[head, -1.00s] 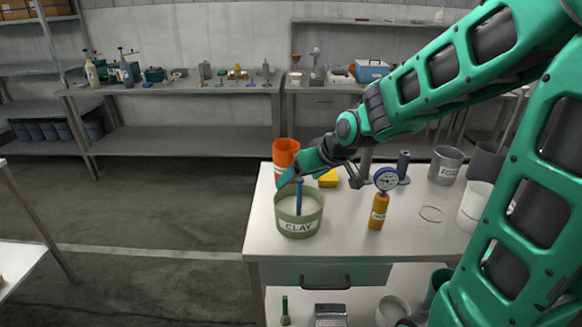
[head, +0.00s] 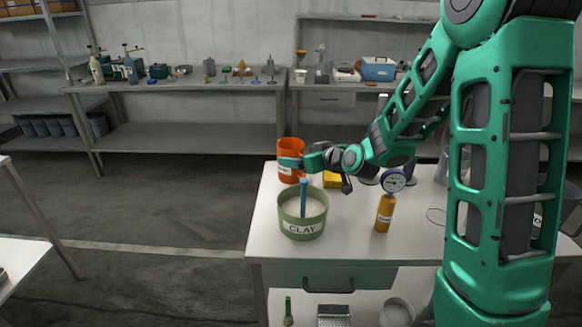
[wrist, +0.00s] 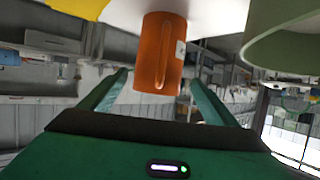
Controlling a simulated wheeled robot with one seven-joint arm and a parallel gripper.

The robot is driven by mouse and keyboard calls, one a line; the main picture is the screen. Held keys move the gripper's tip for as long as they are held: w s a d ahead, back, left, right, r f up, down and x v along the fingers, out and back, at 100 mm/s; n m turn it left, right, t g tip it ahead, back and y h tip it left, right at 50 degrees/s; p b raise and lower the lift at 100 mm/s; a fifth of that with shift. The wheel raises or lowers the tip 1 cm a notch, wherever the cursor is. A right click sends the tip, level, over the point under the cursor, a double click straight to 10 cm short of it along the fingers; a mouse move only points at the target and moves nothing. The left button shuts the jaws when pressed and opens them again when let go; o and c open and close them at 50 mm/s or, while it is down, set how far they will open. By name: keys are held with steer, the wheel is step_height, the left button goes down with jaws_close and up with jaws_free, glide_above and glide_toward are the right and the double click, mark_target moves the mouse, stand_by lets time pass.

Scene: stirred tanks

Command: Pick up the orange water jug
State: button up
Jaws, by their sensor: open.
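The orange water jug (head: 289,149) stands upright near the back left corner of the white table, with a pale label on its side. In the wrist view the jug (wrist: 158,50) appears upside down, between the lines of the two open fingers, with its handle facing the camera. My gripper (head: 288,163) is at the jug in the head view, its green finger crossing in front of the jug's side. In the wrist view my gripper (wrist: 158,88) is open, with one finger on each side of the jug. I cannot tell whether either finger touches it.
A green tub labelled CLAY (head: 303,224) with a blue stick stands just in front of the jug. A yellow block (head: 333,179) is to its right. An orange bottle with a gauge (head: 384,211) stands further right. The table's left edge is close to the jug.

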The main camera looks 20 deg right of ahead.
steer(key=shift+x, duration=3)
steer(key=shift+w+d+r, duration=0.1)
steer(key=c, duration=1.2)
